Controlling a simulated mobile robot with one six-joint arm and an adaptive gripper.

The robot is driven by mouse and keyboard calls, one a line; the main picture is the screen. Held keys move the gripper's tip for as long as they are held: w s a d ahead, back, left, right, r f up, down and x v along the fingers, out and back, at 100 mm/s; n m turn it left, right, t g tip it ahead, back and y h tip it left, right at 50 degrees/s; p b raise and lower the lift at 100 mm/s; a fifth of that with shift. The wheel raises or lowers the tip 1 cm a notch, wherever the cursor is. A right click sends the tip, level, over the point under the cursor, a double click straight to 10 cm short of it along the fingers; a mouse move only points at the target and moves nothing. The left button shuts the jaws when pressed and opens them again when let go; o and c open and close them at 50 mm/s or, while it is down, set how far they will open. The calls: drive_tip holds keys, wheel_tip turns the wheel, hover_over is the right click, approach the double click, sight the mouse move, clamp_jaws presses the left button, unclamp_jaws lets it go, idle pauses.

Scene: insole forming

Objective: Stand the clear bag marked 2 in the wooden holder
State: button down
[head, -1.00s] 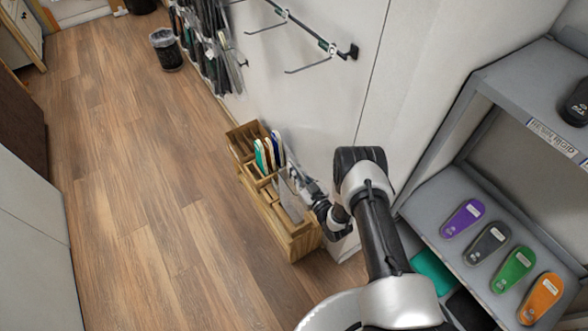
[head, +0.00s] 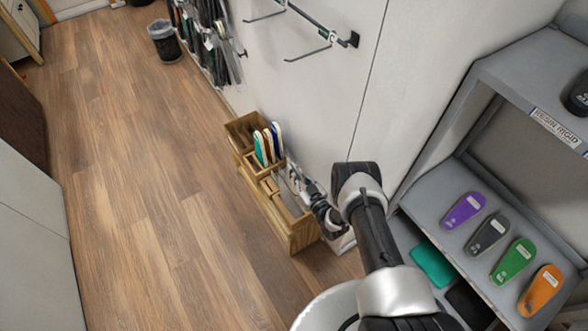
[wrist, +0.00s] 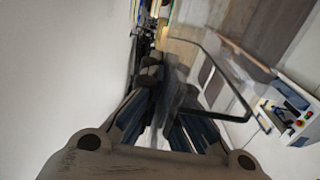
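The wooden holder (head: 302,238) stands on the floor against the white wall, with several slots open at the top. My gripper (head: 296,180) is over its near half, by the wall. In the head view the bag is a faint grey sheet below the fingers, over the near slots. I cannot tell how deep its lower edge is. The 2 cannot be read.
Colored insoles (head: 268,146) stand upright in the holder's far part. A grey shelf (head: 480,180) with purple, grey, green and orange insoles is at the right. Wall hooks (head: 310,48) and a bin (head: 164,42) are farther off. The wooden floor at left is clear.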

drive_tip(key=shift+f, duration=0.2)
drive_tip(key=c, duration=1.7)
unclamp_jaws()
drive_tip(key=shift+s, duration=0.1)
drive_tip(key=v, duration=1.2)
drive_tip(key=shift+f, duration=0.1)
